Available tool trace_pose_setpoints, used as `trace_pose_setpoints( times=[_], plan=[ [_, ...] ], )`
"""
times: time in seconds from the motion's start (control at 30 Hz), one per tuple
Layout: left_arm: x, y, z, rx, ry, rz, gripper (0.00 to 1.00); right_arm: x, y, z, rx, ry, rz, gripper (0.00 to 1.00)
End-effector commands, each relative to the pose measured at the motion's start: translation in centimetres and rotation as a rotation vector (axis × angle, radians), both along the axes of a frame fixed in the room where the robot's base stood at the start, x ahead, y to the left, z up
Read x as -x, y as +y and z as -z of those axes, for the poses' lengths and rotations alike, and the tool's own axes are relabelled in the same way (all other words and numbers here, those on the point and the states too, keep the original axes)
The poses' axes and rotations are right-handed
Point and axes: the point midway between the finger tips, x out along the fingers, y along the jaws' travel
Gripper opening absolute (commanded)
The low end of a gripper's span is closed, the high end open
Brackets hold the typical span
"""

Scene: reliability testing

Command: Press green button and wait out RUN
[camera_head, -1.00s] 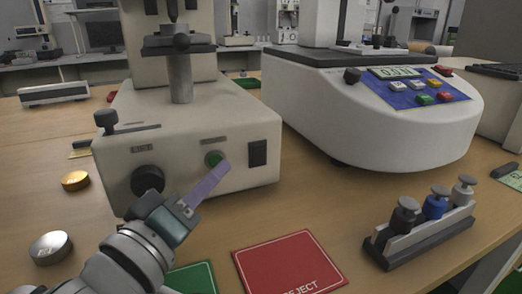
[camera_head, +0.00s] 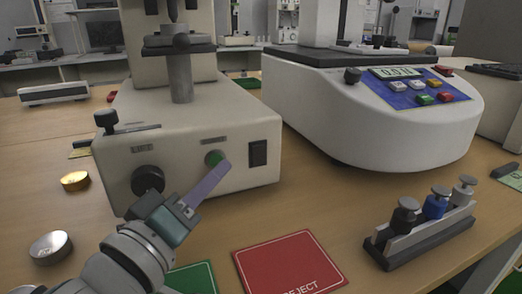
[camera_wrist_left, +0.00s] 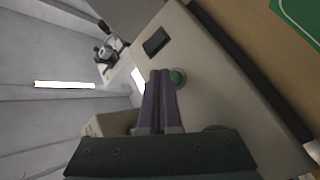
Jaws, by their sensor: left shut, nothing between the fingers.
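A green button (camera_head: 214,158) sits on the front face of a beige machine (camera_head: 240,118), between a black knob (camera_head: 148,180) and a black switch (camera_head: 257,153). My left gripper (camera_head: 224,166) is shut, with its purple fingers pointing at the button's right edge in the head view. In the left wrist view the closed fingertips (camera_wrist_left: 160,76) are beside the green button (camera_wrist_left: 178,77). I cannot tell whether they touch it. A second machine (camera_head: 385,120) at the right has a display (camera_head: 397,72) and a blue panel with several buttons, one of them green (camera_head: 424,100). My right gripper is not in view.
A red REJECT mat (camera_head: 285,262) and a green mat (camera_head: 190,279) lie in front. A rack (camera_head: 420,240) with several weights stands at the right front. A gold disc (camera_head: 75,180) and a silver disc (camera_head: 50,246) lie at the left.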

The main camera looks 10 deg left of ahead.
Motion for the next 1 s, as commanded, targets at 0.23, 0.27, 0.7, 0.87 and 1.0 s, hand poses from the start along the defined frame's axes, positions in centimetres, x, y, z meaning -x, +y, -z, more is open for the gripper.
trace_pose_setpoints(
  times=[0.23,0.27,0.7,0.87,1.0],
  plan=[
    [-0.42,0.27,-0.02,-0.001,-0.001,0.001,0.0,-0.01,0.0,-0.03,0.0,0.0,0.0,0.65],
    [-0.52,0.34,-0.02,-0.001,-0.001,0.001,0.0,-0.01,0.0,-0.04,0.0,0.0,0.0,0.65],
    [-0.72,0.49,0.0,0.0,0.0,0.0,0.0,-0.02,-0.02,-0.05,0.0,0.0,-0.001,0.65],
    [-0.84,0.56,0.0,0.0,0.0,0.0,0.0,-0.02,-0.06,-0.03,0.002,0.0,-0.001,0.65],
    [-0.98,0.66,0.01,0.0,0.0,0.0,0.0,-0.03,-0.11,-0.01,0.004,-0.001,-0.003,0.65]
  ],
)
